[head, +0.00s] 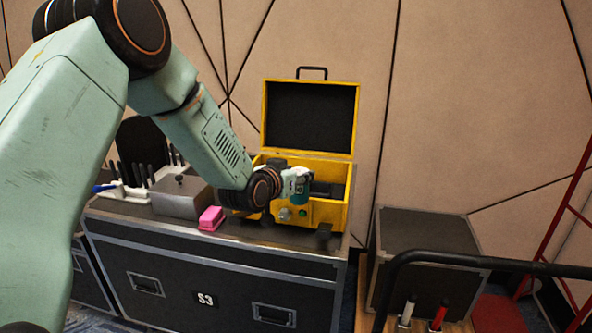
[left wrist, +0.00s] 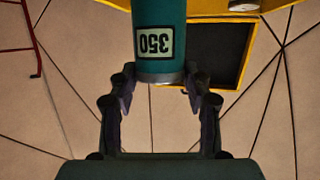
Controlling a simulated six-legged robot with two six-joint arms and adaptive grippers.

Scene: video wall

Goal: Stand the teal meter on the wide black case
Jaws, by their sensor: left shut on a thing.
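The teal meter (head: 301,191) shows small in the head view, in front of the open yellow case. In the left wrist view, the meter (left wrist: 160,28) is a teal cylinder with a grey rim and a label reading 350 upside down. My left gripper (left wrist: 160,78) has a finger on each side of the meter and is shut on it. In the head view, my left gripper (head: 294,180) partly hides the meter; I cannot tell if it touches the yellow case. The wide black case (head: 190,262), marked S3, stands below with metal edges. My right gripper is not in view.
The yellow case (head: 341,212) stands open on the black case, lid up. A pink block (head: 211,218), a grey metal box (head: 181,195) and a white rack (head: 128,191) with dark tools are to its left. A smaller black case (head: 425,236) and a dark rail (head: 480,262) are at right.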

